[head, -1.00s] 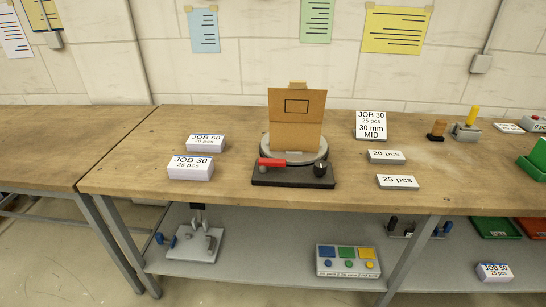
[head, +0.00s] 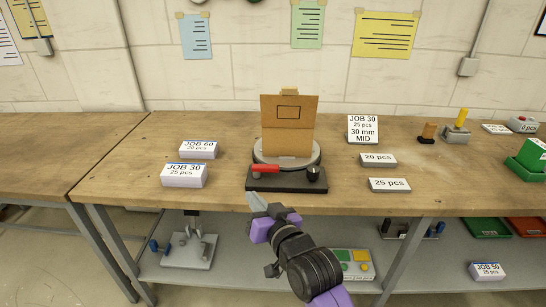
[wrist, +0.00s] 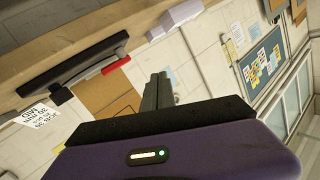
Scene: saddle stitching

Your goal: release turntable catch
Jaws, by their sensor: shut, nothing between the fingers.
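The turntable (head: 262,160) is a round grey disc on a dark base (head: 285,183) near the bench's front edge. A red lever (head: 265,169), which looks like the catch, lies across the base's left front, and a black knob (head: 313,173) sits at its right. An upright brown board (head: 288,125) with a dark rectangle outline stands on the disc. My gripper (head: 254,199) is shut and empty, in front of and below the red lever, apart from it. In the wrist view my gripper's fingers (wrist: 157,90) are together, and the red lever (wrist: 116,65) shows to their left.
Paper stacks labelled JOB 60 (head: 198,149) and JOB 30 (head: 184,175) stand left of the turntable. Labelled blocks, 20 pcs (head: 378,159) and 25 pcs (head: 389,185), and a JOB 30 sign (head: 363,129) stand right. Bare bench (head: 120,180) lies at far left.

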